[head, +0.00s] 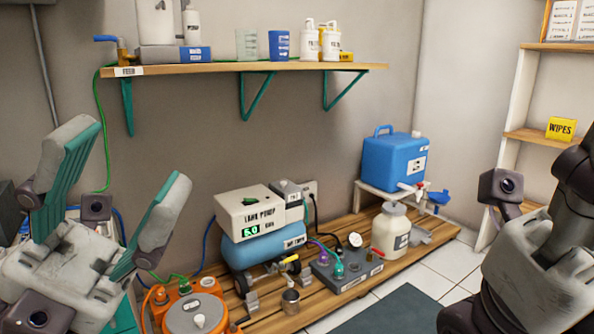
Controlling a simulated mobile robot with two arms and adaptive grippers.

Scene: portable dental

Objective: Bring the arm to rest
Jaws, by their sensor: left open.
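My left gripper (133,150) is at the left of the head view, in front of the wall and below the shelf. Its two grey and green fingers are spread wide, pointing up, with nothing between them. Part of my right arm (545,265) shows at the right edge, in front of the white tiles and the side rack. No right fingertips can be made out, so the state of its jaws does not show.
A wooden shelf (230,69) with bottles and cups is above. A rack (515,130) is at right. Floor tiles (450,262) are clear at centre right.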

